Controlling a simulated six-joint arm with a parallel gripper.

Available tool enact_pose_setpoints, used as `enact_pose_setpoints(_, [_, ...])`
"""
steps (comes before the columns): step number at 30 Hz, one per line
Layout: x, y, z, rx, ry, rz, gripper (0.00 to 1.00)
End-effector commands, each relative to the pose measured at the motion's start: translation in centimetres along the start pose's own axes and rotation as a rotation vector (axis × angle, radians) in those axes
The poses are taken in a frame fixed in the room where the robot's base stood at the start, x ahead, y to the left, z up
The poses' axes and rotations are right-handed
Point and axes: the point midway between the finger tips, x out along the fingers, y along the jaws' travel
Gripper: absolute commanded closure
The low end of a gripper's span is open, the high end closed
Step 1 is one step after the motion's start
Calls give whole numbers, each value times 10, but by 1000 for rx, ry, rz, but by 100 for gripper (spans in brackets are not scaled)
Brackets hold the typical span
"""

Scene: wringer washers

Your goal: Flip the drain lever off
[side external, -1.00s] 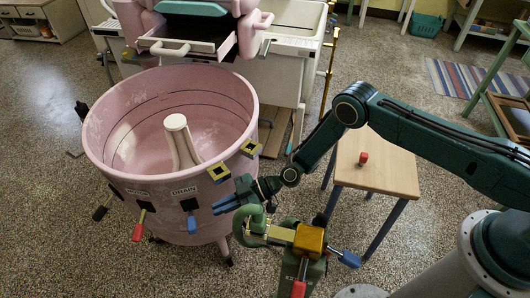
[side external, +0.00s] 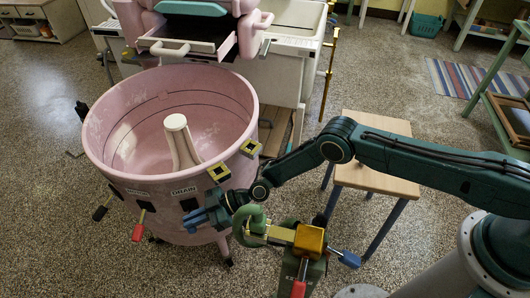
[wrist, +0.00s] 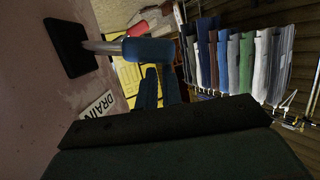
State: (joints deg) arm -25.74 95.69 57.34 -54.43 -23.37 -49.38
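The drain lever has a blue handle (wrist: 150,50) on a metal stem from a black plate (wrist: 70,47) in the pink tub wall, beside the DRAIN label (wrist: 98,107). The label also shows in the side view (side external: 184,191).
A red-handled lever (side external: 139,229) and a dark-handled one (side external: 101,211) project from the tub (side external: 130,170) to the left. A green stand with a yellow block (side external: 308,239) is close below my wrist. A small wooden table (side external: 385,182) stands behind my arm.

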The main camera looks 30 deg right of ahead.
Motion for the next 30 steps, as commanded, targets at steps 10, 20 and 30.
enact_pose_setpoints(10, [6,0,0,1,-1,-1,93])
enact_pose_setpoints(20, [6,-1,3,1,-2,-1,93])
enact_pose_setpoints(30, [9,0,14,0,-2,1,93])
